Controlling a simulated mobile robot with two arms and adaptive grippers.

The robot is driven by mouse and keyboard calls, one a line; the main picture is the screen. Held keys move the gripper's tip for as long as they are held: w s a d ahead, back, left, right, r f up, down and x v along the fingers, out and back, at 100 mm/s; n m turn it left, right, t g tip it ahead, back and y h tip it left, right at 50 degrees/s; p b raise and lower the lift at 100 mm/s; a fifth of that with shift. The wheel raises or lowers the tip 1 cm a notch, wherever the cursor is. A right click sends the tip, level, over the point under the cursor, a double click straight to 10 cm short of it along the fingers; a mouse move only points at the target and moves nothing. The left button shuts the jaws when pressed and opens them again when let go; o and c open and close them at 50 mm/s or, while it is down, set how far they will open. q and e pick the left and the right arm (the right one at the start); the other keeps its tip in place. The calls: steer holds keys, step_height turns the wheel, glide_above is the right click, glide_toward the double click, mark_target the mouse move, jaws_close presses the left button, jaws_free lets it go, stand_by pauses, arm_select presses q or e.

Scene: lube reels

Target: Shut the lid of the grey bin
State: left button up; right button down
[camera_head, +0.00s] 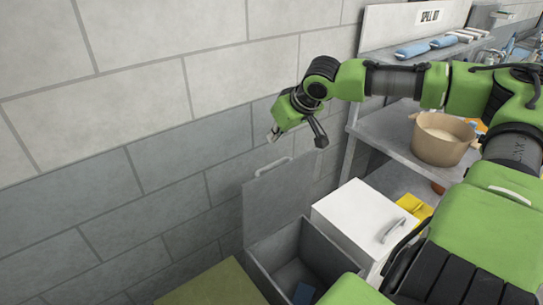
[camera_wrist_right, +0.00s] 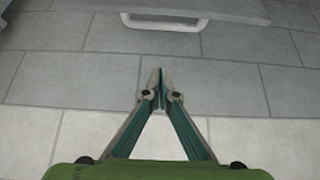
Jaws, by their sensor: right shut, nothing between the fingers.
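The grey bin (camera_head: 318,262) stands against the wall with its lid (camera_head: 278,200) raised upright, so its inside shows. A pale handle (camera_head: 272,166) sits at the lid's top edge. My right gripper (camera_head: 273,135) is above that edge in the head view, shut and empty. In the right wrist view, the closed fingertips (camera_wrist_right: 161,78) are in front of the wall. The lid's edge (camera_wrist_right: 215,10) and its handle (camera_wrist_right: 162,24) show beyond them at the top, apart from the fingers. My left gripper is out of view.
A white bin (camera_head: 350,212) with a closed lid stands right beside the grey one. A grey shelf (camera_head: 385,140) holds a tan pot (camera_head: 441,140). The block wall (camera_head: 130,150) is close behind.

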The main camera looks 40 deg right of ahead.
steer(key=f, duration=0.2)
steer(key=f+p, duration=0.1)
steer(key=f, duration=0.2)
steer(key=w+f+p, duration=0.1)
steer(key=f, duration=0.2)
steer(key=shift+w, duration=0.15)
stand_by(0.5)
steer(key=shift+d, duration=0.1)
